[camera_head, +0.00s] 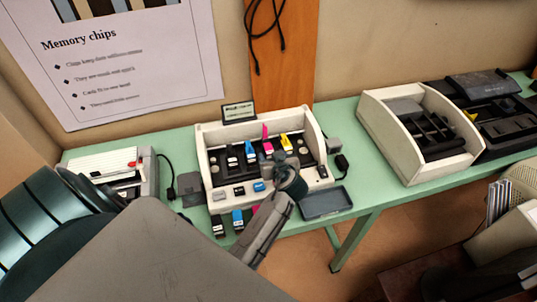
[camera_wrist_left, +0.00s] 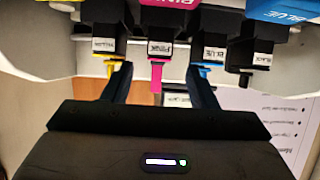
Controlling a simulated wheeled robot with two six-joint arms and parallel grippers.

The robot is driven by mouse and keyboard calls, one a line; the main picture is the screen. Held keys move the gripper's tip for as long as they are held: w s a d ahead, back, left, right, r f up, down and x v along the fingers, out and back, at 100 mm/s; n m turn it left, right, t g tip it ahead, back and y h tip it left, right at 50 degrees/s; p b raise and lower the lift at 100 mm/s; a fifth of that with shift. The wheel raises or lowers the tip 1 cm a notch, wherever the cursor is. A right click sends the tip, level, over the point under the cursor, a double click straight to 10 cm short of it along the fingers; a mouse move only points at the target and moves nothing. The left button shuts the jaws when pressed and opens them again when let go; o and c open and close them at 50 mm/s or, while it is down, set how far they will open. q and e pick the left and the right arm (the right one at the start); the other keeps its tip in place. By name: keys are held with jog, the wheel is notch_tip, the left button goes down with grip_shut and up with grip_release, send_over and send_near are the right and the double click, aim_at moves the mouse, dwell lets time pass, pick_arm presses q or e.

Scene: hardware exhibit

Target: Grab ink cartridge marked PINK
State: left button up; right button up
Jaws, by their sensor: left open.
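The pink ink cartridge (camera_head: 267,146) stands in the open printer (camera_head: 212,172), between a blue one and a yellow one (camera_head: 287,142). In the left wrist view a pink tab (camera_wrist_left: 156,78) hangs below a label that reads PINK. My left gripper (camera_wrist_left: 161,80) is open there. Its two dark fingers stand either side of the pink tab, apart from it, with the left finger near the yellow tab and the right near the blue one. In the head view my left gripper (camera_head: 280,163) is over the printer's front right and hides part of it. My right gripper is not in view.
Other slots marked YELLOW, BLUE (camera_wrist_left: 211,54) and BLACK (camera_wrist_left: 257,56) crowd close beside the pink one. Loose cartridges (camera_head: 238,217) lie at the table's front edge. A dark tray (camera_head: 325,203) is right of my arm. An open beige device (camera_head: 385,115) stands farther right.

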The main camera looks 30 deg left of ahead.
aim_at(270, 151)
pick_arm(q)
jog(key=b+x, duration=0.1)
jog(key=x, duration=0.3)
jog(key=shift+d, duration=0.1)
jog(key=shift+w+a+f, duration=0.3)
jog(key=shift+w+a, duration=0.05)
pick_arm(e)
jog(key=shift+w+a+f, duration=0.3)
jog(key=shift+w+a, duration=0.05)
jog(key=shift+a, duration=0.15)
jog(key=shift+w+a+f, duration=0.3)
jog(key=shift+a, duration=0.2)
pick_arm(q)
jog(key=shift+r, duration=0.1)
jog(key=c, duration=1)
jog(key=shift+c, duration=0.2)
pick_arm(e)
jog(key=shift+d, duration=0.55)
